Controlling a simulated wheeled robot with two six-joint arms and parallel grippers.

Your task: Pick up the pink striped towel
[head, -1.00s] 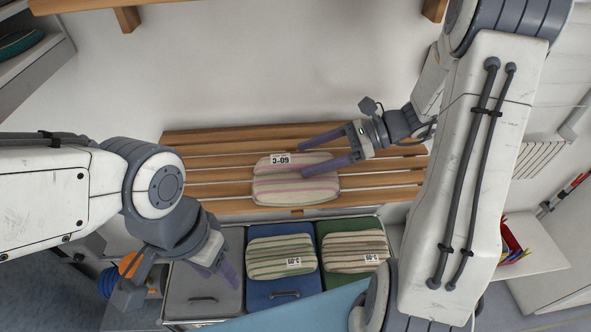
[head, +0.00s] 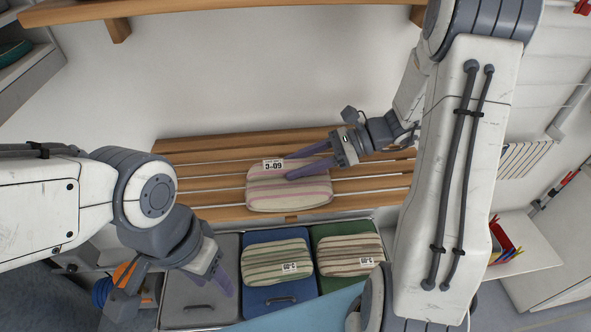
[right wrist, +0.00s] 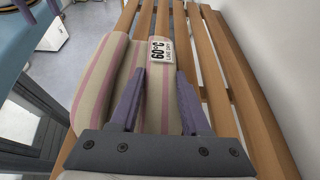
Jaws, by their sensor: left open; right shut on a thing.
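The pink striped towel (head: 290,195) lies folded on the slatted wooden bench, with a white 60°C tag (head: 273,165) at its far edge. In the right wrist view the towel (right wrist: 100,80) has pink and beige stripes. My right gripper (head: 288,167) reaches in from the right and is shut on the towel, one finger at either side of a bunched part. It also shows in the right wrist view (right wrist: 160,78). The towel still appears to rest on the slats. My left gripper (head: 224,288) is open and empty over the grey bin, apart from the towel.
Below the bench stand a grey bin (head: 190,285), a blue bin (head: 270,297) and a green bin (head: 330,285). A green striped towel (head: 275,262) lies on the blue bin and a brown striped towel (head: 350,255) on the green one. A wooden shelf (head: 230,10) runs above.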

